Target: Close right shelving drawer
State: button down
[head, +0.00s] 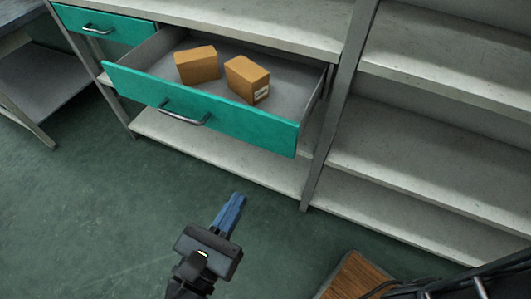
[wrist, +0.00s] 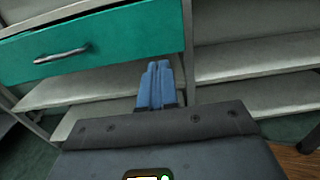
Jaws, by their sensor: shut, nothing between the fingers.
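The right shelving drawer (head: 210,112) has a teal front and a grey metal handle, and it is pulled out in the head view. Two cardboard boxes (head: 197,65) (head: 247,80) lie inside it. Its front also shows in the wrist view (wrist: 115,40), at upper left, with the handle (wrist: 60,55). My gripper (head: 237,198) has blue fingers that are together and empty. In the head view it is below and in front of the drawer, apart from it. The fingers also show in the wrist view (wrist: 155,70), appearing near the drawer front's lower right corner.
A second teal drawer (head: 100,27) at upper left looks shut. Empty grey shelves (head: 440,140) stand to the right, past an upright post (head: 330,120). A table (head: 25,95) is at far left. The green floor (head: 110,220) at left is clear. A wooden surface (head: 355,278) shows at bottom right.

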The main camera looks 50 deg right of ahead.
jog(key=shift+d, duration=0.2)
send_near(273, 139)
jog(key=p+x, duration=0.1)
jog(key=x, duration=0.6)
dwell(0.5)
jog(key=shift+d, duration=0.25)
jog(key=p+x, duration=0.6)
jog(key=x, duration=1.5)
jog(key=shift+w, duration=0.1)
jog(key=shift+d, duration=0.2)
